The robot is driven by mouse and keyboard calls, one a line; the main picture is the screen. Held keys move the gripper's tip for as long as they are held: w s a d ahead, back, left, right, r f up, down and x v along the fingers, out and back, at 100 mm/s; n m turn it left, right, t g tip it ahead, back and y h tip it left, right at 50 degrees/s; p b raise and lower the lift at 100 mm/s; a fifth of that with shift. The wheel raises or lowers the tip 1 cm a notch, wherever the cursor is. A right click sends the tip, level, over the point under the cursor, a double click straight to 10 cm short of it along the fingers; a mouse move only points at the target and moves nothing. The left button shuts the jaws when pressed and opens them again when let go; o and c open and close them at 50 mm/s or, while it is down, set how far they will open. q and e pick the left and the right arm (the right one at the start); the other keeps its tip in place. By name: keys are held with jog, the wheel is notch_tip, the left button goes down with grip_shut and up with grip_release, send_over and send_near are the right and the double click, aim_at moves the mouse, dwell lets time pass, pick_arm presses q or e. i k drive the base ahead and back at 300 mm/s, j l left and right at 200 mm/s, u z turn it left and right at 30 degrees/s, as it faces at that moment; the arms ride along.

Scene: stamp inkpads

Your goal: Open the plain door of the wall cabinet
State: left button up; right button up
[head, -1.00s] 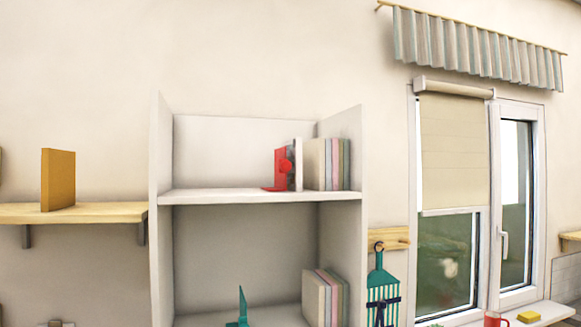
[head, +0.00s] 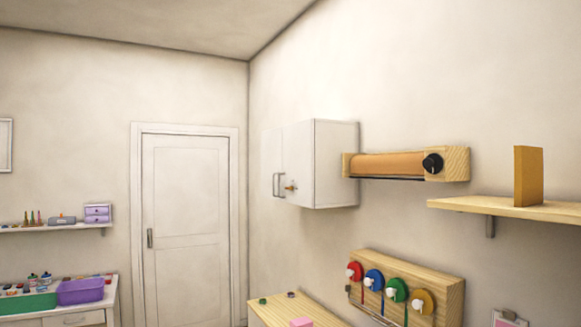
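A white wall cabinet (head: 325,165) hangs on the right-hand wall near the room's corner, above a wooden-topped unit. Its front faces left and has two doors, both looking shut. The left door (head: 271,150) carries a grey bar handle (head: 276,185) and looks plain. The cabinet's inside is hidden. Neither of my grippers shows in the head view.
A wooden roller holder (head: 405,164) with a black knob is mounted right of the cabinet. Below is a wooden rack (head: 445,292) with several coloured discs. A low unit (head: 290,312) stands beneath the cabinet. A white room door (head: 187,225) and a side table (head: 70,312) are left.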

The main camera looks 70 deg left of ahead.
aim_at(271, 139)
jog(key=u, duration=2.55)
jog(key=i+z, duration=0.15)
jog(key=z, duration=0.65)
jog(key=i+j+z, duration=0.35)
jog(key=j+z, duration=0.15)
jog(key=i+j+z, duration=0.1)
jog(key=j+z, duration=0.15)
jog(key=j, duration=0.2)
jog(key=i+j+z, duration=0.1)
jog(key=j, duration=0.25)
jog(key=i+j+z, duration=0.1)
jog(key=j, duration=0.25)
jog(key=i+j+z, duration=0.1)
jog(key=j, duration=0.25)
jog(key=i+j, duration=0.1)
jog(key=j, duration=0.35)
jog(key=i+j, duration=0.1)
jog(key=j, duration=0.3)
jog(key=i+j, duration=0.1)
jog(key=j, duration=0.35)
jog(key=i+j+z, duration=0.1)
jog(key=j, duration=0.35)
jog(key=i+j, duration=0.1)
jog(key=j, duration=0.35)
